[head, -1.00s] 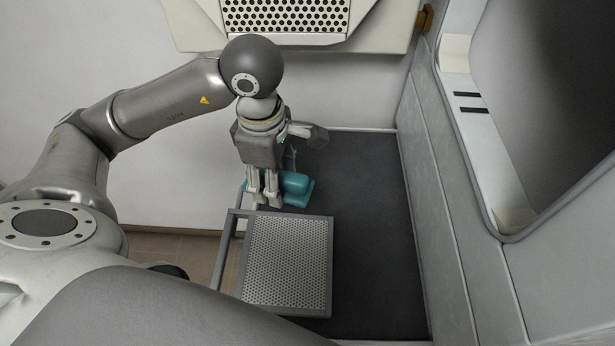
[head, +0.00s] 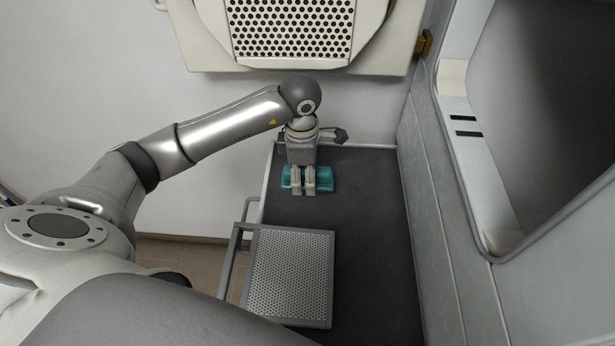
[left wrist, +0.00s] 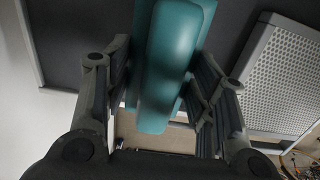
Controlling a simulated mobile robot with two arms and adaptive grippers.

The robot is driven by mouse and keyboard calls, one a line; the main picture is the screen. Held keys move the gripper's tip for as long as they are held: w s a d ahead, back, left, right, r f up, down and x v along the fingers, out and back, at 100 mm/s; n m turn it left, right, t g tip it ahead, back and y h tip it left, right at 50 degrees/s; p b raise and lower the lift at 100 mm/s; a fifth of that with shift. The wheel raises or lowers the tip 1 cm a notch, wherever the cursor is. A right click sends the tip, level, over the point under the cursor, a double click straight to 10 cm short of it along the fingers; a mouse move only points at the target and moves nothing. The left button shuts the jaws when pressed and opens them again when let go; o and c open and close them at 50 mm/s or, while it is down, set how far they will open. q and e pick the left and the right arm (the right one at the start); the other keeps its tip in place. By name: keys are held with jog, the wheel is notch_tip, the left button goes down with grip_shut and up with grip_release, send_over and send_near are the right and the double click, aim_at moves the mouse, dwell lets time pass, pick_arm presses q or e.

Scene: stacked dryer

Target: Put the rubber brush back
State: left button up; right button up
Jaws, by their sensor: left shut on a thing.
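The rubber brush is a teal block (head: 325,179) in the head view, at the far end of the dark surface. My left gripper (head: 309,190) is over it, with its fingers across the middle of the brush. In the left wrist view the brush (left wrist: 171,60) lies between the two fingers of my left gripper (left wrist: 165,100), which is shut on it. The gripper hides the middle of the brush in the head view. I cannot tell whether the brush touches the surface. My right gripper is not in view.
A perforated grey tray (head: 290,275) with a side handle sits on the dark surface (head: 375,230), nearer than the brush. The surface to the tray's right is clear. A pale panelled wall with a large opening (head: 560,90) stands at right. A perforated panel (head: 290,30) is at the back.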

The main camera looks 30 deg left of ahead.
pick_arm(q)
jog(key=shift+w+f, duration=0.7)
jog(key=shift+f, duration=0.15)
notch_tip(320, 180, down, 2)
jog(key=shift+f+p, duration=0.1)
jog(key=shift+p, duration=0.85)
jog(key=shift+f, duration=0.6)
jog(key=o, duration=1)
